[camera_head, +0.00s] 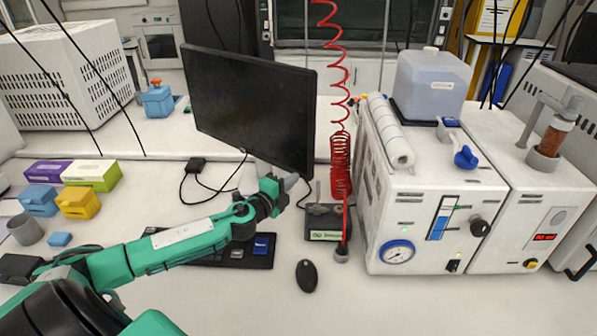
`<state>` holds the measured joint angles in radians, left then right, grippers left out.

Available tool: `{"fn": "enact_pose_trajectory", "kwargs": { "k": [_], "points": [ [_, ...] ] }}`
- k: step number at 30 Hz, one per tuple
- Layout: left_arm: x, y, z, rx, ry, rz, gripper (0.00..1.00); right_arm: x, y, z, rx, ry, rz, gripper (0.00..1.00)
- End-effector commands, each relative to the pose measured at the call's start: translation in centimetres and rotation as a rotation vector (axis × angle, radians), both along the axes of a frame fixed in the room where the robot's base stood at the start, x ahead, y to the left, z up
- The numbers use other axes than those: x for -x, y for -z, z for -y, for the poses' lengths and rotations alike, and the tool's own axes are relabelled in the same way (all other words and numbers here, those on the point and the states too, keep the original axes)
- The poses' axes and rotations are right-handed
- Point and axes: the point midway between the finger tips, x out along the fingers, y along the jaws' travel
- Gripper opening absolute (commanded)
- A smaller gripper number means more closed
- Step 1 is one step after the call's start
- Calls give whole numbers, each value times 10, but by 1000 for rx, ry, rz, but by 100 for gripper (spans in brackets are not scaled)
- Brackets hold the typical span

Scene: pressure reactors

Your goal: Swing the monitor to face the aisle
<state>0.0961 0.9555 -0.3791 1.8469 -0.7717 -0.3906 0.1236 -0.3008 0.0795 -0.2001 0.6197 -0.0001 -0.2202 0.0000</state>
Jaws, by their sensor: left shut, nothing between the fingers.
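The monitor (245,100) is a wide black screen standing in the middle of the bench. It is angled, with its right edge nearer to me and its left edge farther back. My left gripper (291,182) is shut and empty at the end of my green left arm. In the picture its tip lies just below the monitor's lower right corner; I cannot tell whether it touches. The monitor's stand is mostly hidden behind my left gripper and wrist. My right gripper is not in view.
A keyboard (262,252) lies partly under my left arm, with a mouse (307,276) to its right. A red coiled hose (340,165) hangs right of the monitor. White reactor units (425,215) fill the right side. Small boxes (91,175) stand at left.

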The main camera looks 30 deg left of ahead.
Motion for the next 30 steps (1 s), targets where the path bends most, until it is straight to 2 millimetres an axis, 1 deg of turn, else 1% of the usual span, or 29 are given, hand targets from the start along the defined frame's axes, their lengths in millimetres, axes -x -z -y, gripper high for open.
{"fn": "enact_pose_trajectory", "kwargs": {
  "k": [1, 3, 9, 13, 25, 28, 30],
  "points": [
    [-7, -4, 0, 1, -2, 2, 0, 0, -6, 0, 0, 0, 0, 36],
    [-15, -4, 1, 1, -2, 2, 0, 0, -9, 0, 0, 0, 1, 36],
    [-31, -2, 2, 1, -1, 1, 0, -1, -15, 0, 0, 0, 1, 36],
    [-35, -1, 2, 0, 0, 0, 0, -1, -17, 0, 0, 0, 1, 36],
    [-37, 0, 3, 1, 0, 0, 0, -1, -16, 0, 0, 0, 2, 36],
    [-46, -1, 6, 3, -2, 2, 0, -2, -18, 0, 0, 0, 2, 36],
    [-56, -2, 11, 5, -2, 3, 0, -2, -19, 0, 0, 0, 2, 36]
  ]
}}
